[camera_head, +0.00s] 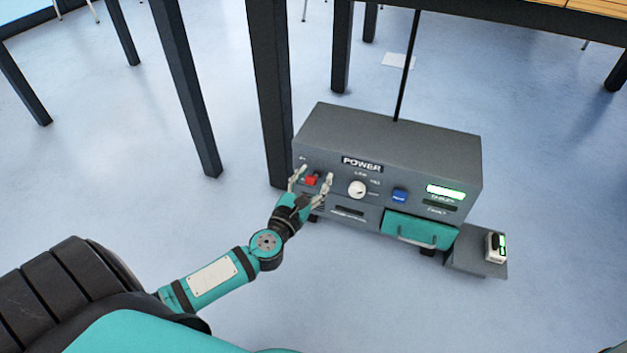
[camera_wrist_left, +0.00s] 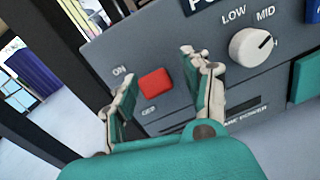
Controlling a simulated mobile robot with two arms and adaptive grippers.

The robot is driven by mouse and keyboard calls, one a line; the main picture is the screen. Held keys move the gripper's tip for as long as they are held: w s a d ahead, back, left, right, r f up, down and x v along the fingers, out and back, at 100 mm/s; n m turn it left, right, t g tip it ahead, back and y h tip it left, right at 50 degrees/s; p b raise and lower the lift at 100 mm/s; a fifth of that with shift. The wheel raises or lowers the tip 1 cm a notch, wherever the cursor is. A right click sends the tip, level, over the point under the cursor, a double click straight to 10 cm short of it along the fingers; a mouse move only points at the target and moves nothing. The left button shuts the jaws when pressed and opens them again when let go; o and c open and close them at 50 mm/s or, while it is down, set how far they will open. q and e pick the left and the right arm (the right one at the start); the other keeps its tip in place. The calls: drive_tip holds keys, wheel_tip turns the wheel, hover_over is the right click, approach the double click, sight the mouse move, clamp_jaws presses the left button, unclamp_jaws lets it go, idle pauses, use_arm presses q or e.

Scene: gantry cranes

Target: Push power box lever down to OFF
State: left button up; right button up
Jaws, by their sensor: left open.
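The grey power box (camera_head: 390,135) stands on the floor in the head view, with a POWER label on its front. Its red lever (camera_head: 312,180) is at the left of the front panel, and it also shows in the left wrist view as a red block (camera_wrist_left: 155,83), below and right of the ON mark. In the wrist view the fingers seem apart from the lever; contact cannot be told. My right gripper is not in view.
A white knob (camera_head: 357,188) sits right of the lever, then a blue button (camera_head: 399,195) and a teal drawer (camera_head: 418,230). A small device (camera_head: 495,247) rests on a grey plate at the right. A dark table leg (camera_head: 268,100) stands close behind the box's left end.

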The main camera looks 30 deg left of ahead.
use_arm(q)
drive_tip(key=shift+w, duration=0.15)
drive_tip(key=shift+c, duration=0.2)
clamp_jaws()
idle(0.3)
